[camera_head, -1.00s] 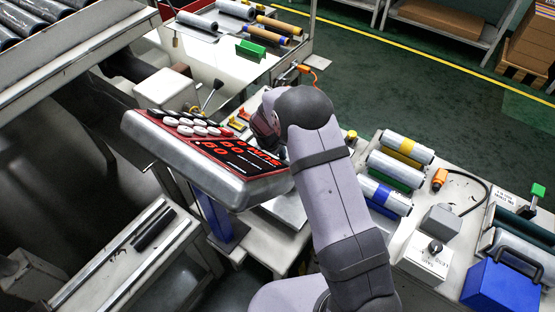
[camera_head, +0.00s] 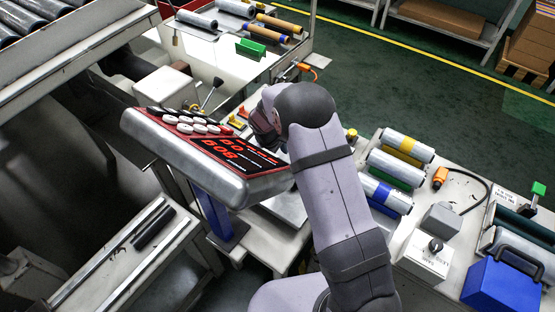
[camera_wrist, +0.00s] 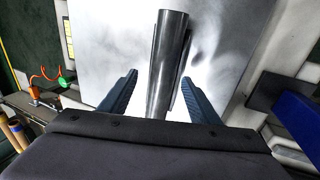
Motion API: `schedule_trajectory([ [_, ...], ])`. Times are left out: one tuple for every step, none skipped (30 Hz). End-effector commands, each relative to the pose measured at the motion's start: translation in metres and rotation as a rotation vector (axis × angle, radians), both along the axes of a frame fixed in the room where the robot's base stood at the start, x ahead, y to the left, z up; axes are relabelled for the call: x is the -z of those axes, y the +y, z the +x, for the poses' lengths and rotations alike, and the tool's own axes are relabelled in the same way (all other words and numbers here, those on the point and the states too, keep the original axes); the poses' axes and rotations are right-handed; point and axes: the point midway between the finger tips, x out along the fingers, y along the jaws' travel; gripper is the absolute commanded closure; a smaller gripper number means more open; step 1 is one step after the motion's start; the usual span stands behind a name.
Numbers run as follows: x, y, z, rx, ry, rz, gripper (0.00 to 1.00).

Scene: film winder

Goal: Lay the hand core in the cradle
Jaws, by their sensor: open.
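In the wrist view a dark grey, shiny tube (camera_wrist: 165,65), which looks like the hand core, lies lengthwise over a bright metal plate (camera_wrist: 225,50). My gripper (camera_wrist: 160,77) is open, with one blue finger on each side of the tube. Gaps show between the fingers and the tube. A dark strip or edge runs along the tube's right side; I cannot tell whether it is part of a cradle. The tube's near end is hidden behind my gripper body. In the head view my gripper is hidden behind my arm and the control panel.
The control panel (camera_head: 205,160) with a red display stands close left of my arm. Several film rolls (camera_head: 405,148), a grey box (camera_head: 441,220) and a blue case (camera_head: 503,287) stand on the right bench. A green block (camera_head: 251,48) sits on the back bench.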

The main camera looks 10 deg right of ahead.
Motion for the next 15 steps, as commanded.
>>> schedule_trajectory([
  [-0.006, 0.002, -0.001, -0.001, -0.002, 0.001, 0.44],
  [-0.010, 0.002, -0.002, -0.001, -0.002, 0.001, 0.44],
  [-0.015, 0.003, -0.003, -0.002, -0.002, 0.000, 0.44],
  [-0.020, 0.004, -0.004, -0.002, -0.003, 0.000, 0.44],
  [-0.023, 0.005, -0.005, -0.002, -0.003, 0.000, 0.44],
  [-0.029, 0.006, -0.006, -0.001, -0.003, 0.000, 0.44],
  [-0.032, 0.007, -0.008, 0.000, -0.001, 0.000, 0.44],
  [-0.036, 0.007, -0.009, 0.000, -0.001, 0.000, 0.44],
  [-0.041, 0.008, -0.009, 0.000, -0.002, 0.001, 0.44],
  [-0.044, 0.009, -0.010, 0.000, -0.002, 0.001, 0.44],
  [-0.047, 0.009, -0.011, 0.000, -0.001, 0.000, 0.44],
  [-0.050, 0.010, -0.012, 0.000, -0.001, -0.001, 0.44],
  [-0.052, 0.010, -0.013, 0.000, 0.000, 0.000, 0.44],
  [-0.054, 0.010, -0.013, -0.001, 0.000, 0.000, 0.44],
  [-0.056, 0.011, -0.014, -0.001, 0.000, 0.000, 0.44],
])
